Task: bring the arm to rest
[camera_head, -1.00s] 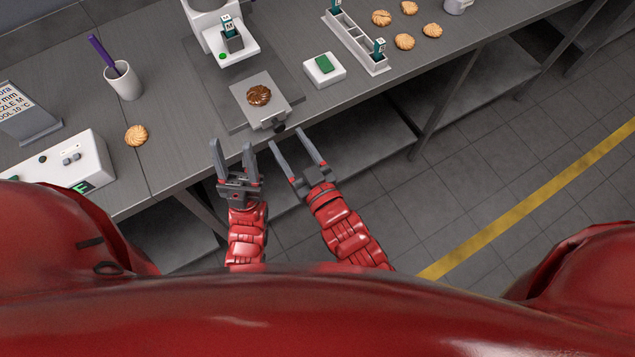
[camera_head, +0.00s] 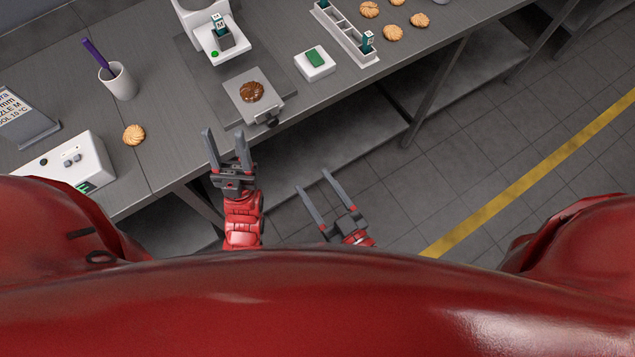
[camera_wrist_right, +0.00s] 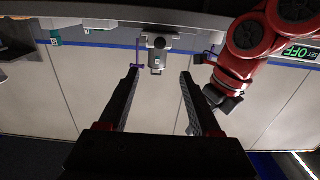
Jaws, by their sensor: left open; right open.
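My left gripper (camera_head: 226,150) is open and empty, just off the table's front edge, below the grey plate in the picture. My right gripper (camera_head: 312,188) is open and empty, out over the floor in front of the table and to the right of the left gripper. Its two dark fingers also show apart in the right wrist view (camera_wrist_right: 160,85), with nothing between them. That view looks upside down, with part of my left arm (camera_wrist_right: 245,50) at its right.
The table (camera_head: 165,110) holds a grey plate (camera_head: 240,112) with a chocolate-coated biscuit (camera_head: 251,92), a white machine (camera_head: 232,47), a white block with a green pad (camera_head: 315,65), a divided rack (camera_head: 343,35), a cup (camera_head: 120,82), a control box (camera_head: 70,165) and plain biscuits (camera_head: 134,134). Open floor (camera_head: 500,150) lies right.

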